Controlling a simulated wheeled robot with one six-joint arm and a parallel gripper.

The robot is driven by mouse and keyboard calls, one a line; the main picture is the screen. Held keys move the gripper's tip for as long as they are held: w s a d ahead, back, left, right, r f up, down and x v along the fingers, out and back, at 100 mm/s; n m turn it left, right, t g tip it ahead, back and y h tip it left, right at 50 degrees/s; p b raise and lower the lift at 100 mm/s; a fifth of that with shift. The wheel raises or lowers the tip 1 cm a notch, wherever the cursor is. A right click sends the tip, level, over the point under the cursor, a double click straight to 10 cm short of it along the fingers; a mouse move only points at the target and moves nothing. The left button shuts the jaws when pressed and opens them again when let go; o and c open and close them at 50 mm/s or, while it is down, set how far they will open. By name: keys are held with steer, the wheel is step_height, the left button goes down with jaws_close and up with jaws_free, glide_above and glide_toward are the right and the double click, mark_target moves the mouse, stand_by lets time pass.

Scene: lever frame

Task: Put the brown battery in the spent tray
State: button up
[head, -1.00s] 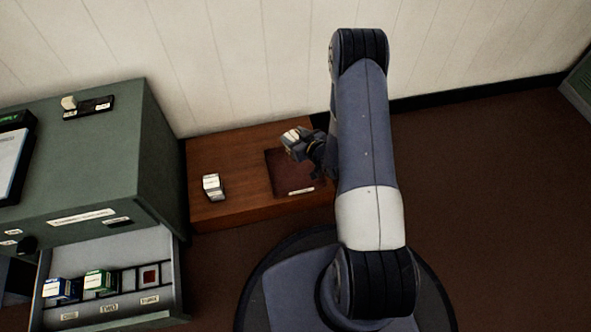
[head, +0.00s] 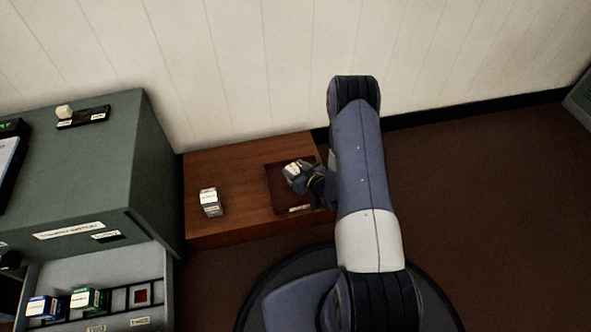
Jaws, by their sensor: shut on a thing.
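My gripper (head: 303,177) is shut on the brown battery (head: 293,169), a small block with a pale label on top; its sides are mostly hidden by the jaws. The gripper holds it over the spent tray (head: 279,197), a shallow dark red-brown tray with a pale label at its front edge. I cannot tell whether the battery touches the tray floor. My arm comes in from the right and covers part of the tray's right side.
The tray is on a low wooden bench (head: 240,163). A white-labelled block (head: 210,201) stands on the bench to the left. An open drawer (head: 98,262) in a green cabinet (head: 75,180) holds a blue block (head: 42,306) and a green block (head: 88,299); its red-marked slot (head: 141,295) is empty.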

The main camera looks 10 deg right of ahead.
steer(key=shift+f, duration=0.1)
steer(key=o, duration=1.3)
steer(key=shift+s+d+r, duration=0.1)
steer(key=shift+s+r, duration=0.1)
steer(key=shift+r, duration=0.05)
steer(key=p+v, duration=0.4)
steer(key=v, duration=0.7)
steer(key=shift+s+p, duration=0.2)
steer(key=shift+p, duration=0.2)
steer(key=shift+d, duration=0.1)
